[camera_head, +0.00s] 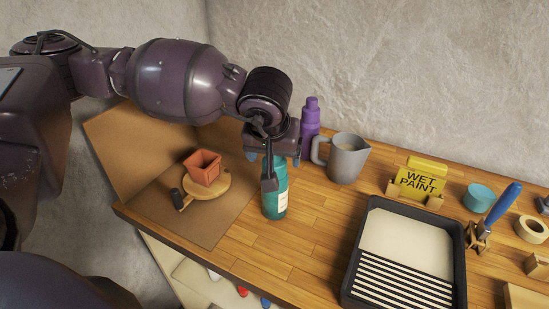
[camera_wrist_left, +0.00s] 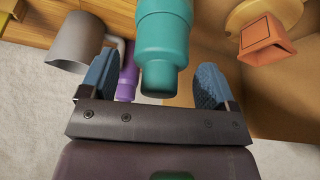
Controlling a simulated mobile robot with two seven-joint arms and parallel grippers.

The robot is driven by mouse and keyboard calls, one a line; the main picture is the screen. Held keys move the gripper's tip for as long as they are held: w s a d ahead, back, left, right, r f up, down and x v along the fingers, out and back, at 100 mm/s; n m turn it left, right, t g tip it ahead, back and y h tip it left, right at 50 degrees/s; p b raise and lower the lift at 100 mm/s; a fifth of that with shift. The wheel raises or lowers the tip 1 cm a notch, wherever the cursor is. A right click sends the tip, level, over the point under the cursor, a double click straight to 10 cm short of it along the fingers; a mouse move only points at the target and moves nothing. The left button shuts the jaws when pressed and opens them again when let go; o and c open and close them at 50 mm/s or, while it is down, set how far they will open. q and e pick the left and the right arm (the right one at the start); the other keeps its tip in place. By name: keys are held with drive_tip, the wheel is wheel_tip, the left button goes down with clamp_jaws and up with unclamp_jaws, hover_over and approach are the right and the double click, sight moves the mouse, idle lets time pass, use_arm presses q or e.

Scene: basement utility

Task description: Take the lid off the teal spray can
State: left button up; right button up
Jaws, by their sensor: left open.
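The teal spray can (camera_head: 275,195) stands upright on the wooden workbench, with a pale label on its side. Its top is partly hidden behind my left gripper in the head view. My left gripper (camera_head: 284,160) is above and around the can's upper end. In the left wrist view the teal lid (camera_wrist_left: 160,76) points toward the gripper (camera_wrist_left: 153,88) and lies between its two blue fingertips. The fingers are open, with a gap on both sides of the lid. The lid is on the can (camera_wrist_left: 163,25). My right gripper is not in view.
A purple bottle (camera_head: 310,125) and a grey jug (camera_head: 346,158) stand close behind the can. A black paint tray (camera_head: 352,262) and a yellow wet-paint sign (camera_head: 421,181) are to the right.

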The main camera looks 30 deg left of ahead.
use_arm(q)
drive_tip(key=shift+w+f, duration=0.15)
drive_tip(key=shift+f, duration=0.35)
drive_tip(key=c, duration=1)
